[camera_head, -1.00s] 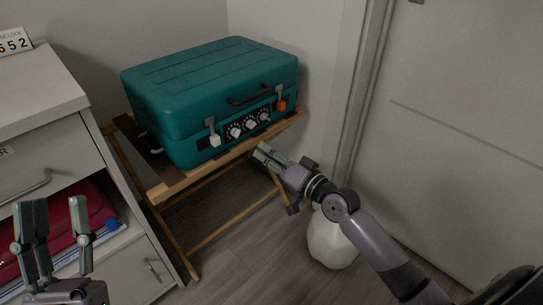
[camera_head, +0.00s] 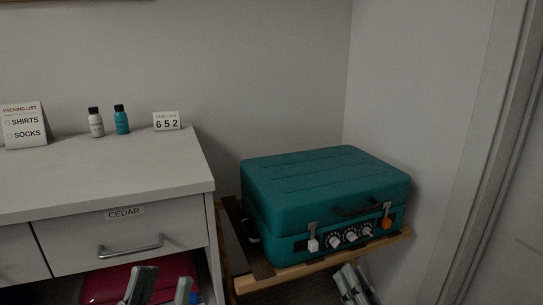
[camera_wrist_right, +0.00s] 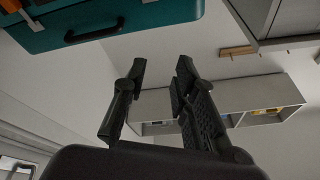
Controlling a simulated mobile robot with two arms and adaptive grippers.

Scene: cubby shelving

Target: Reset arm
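My left gripper (camera_head: 162,288) shows at the bottom edge of the head view, in front of the dresser, its two fingers apart with nothing between them. My right gripper (camera_head: 354,286) shows only by its fingers at the bottom edge, below and in front of the teal suitcase (camera_head: 325,178). In the right wrist view its fingers (camera_wrist_right: 160,68) are apart and empty. The suitcase lies closed on a wooden rack (camera_head: 283,278), with dials, latches and a dark handle on its front. It also shows at the top left of the wrist view (camera_wrist_right: 120,18).
A white dresser (camera_head: 100,180) with a CEDAR drawer stands left. On it are a packing list card (camera_head: 22,127), a white bottle (camera_head: 96,123), a teal bottle (camera_head: 121,120) and a 652 sign (camera_head: 167,121). A dark red item (camera_head: 150,278) lies in the open space below.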

